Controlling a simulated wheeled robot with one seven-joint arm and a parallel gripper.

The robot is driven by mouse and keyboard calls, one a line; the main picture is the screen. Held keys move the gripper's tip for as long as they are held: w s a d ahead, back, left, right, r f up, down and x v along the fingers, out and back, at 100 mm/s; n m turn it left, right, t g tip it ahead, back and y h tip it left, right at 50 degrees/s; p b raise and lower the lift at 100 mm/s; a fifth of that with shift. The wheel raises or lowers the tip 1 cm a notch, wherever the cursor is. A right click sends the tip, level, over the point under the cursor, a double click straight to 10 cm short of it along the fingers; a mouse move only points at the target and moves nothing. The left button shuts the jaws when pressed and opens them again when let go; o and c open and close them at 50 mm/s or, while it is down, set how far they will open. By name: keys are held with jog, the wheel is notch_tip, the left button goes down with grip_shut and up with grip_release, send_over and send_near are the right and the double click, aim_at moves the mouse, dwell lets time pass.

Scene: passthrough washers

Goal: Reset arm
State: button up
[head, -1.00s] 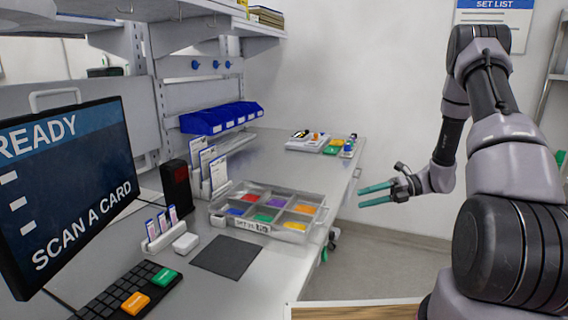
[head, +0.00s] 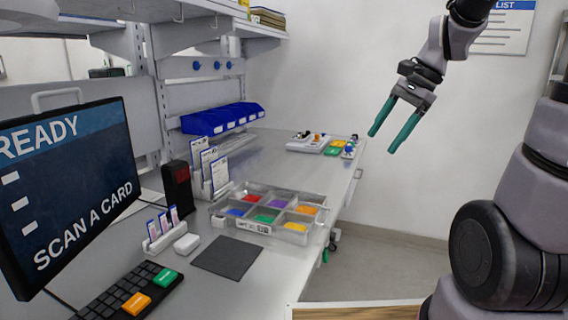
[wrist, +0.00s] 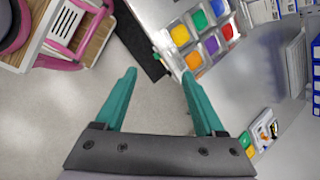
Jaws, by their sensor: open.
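My gripper (head: 384,133) is raised in the air to the right of the workbench, in front of the white wall. Its two green fingers point down and to the left, spread apart with nothing between them. In the wrist view my open gripper (wrist: 160,82) hangs over the grey floor, with the bench off to the right. My arm rises from the lower right, and part of it leaves the top of the head view.
The bench holds a compartment tray (head: 318,213) with coloured squares, a dark mat (head: 227,257), a monitor (head: 70,190), a keyboard (head: 125,296) and card holders. Blue bins (head: 222,119) hang behind. A white tray (head: 306,144) stands at the far end. The floor right of the bench is clear.

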jog(key=s+d+r+n+t+h, duration=0.1)
jog(key=s+r+n+t+h, duration=0.2)
jog(key=s+r+n+t, duration=0.2)
jog(key=shift+s+d+r+n+t, duration=0.4)
jog(key=shift+s+r+n, duration=0.9)
jog(key=shift+s+n, duration=0.3)
jog(key=shift+s, duration=0.1)
